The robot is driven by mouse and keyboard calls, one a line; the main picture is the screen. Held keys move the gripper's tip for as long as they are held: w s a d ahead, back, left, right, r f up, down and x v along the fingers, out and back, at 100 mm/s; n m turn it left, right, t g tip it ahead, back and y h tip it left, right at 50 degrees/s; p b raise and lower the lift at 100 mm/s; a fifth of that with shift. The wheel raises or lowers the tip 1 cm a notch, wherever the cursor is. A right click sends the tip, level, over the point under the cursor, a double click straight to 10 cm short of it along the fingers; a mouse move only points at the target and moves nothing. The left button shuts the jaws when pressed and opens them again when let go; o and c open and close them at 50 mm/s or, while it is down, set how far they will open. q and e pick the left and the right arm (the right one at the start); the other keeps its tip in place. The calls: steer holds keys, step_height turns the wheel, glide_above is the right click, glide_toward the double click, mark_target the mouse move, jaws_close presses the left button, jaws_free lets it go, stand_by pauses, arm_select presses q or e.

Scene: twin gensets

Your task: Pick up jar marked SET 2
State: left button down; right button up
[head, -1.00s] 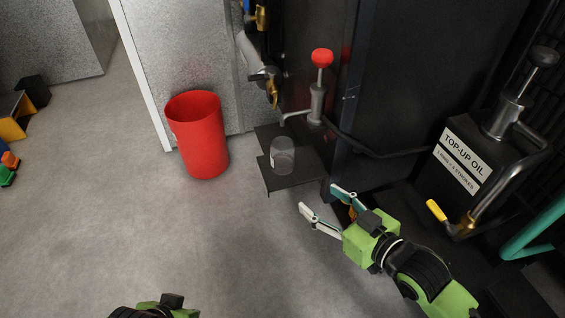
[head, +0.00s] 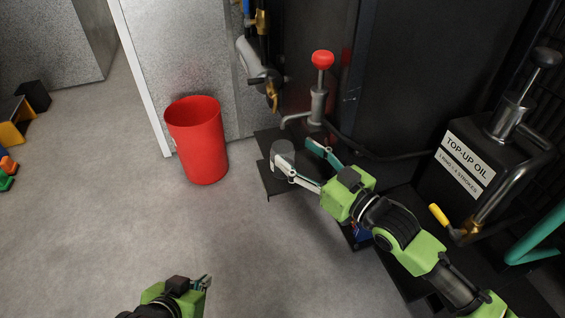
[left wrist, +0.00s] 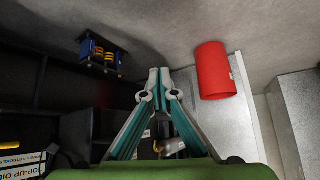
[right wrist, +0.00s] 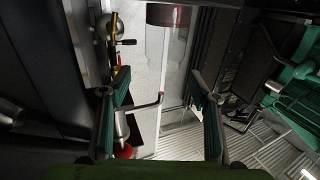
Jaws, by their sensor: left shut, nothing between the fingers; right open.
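A clear jar (head: 283,147) stands upright on a low black shelf (head: 271,184) below a pump with a red knob. No marking on the jar can be read. My right gripper (head: 299,155) is open at the jar; its pale finger overlaps the jar's lower part in the head view, and whether it touches cannot be told.
A red bin (head: 198,145) stands left of the shelf and shows in the left wrist view (left wrist: 215,70). The red-knobbed pump (head: 320,85) rises behind the jar. A black TOP-UP OIL box (head: 462,160) stands at right.

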mark_target(289, 153)
steer(key=b+x, duration=0.1)
steer(key=x, duration=0.1)
steer(key=f+x, duration=0.1)
steer(key=x, duration=0.1)
steer(key=shift+w+a+b, duration=0.1)
steer(key=shift+a+b, duration=0.25)
steer(key=shift+a, duration=0.1)
steer(key=shift+w+a, duration=0.2)
steer(key=shift+w, duration=0.05)
arm_select(q)
steer(key=w+d+r+t+h, duration=0.1)
steer(key=w+d+r+t, duration=0.1)
steer(key=w+r+t, duration=0.2)
step_height(289, 153, up, 3)
steer(key=w, duration=0.2)
steer(key=shift+w+d+f+t, duration=0.2)
steer(key=shift+w+d+t, duration=0.1)
steer(key=shift+w, duration=0.1)
arm_select(e)
steer(key=c, duration=1.2)
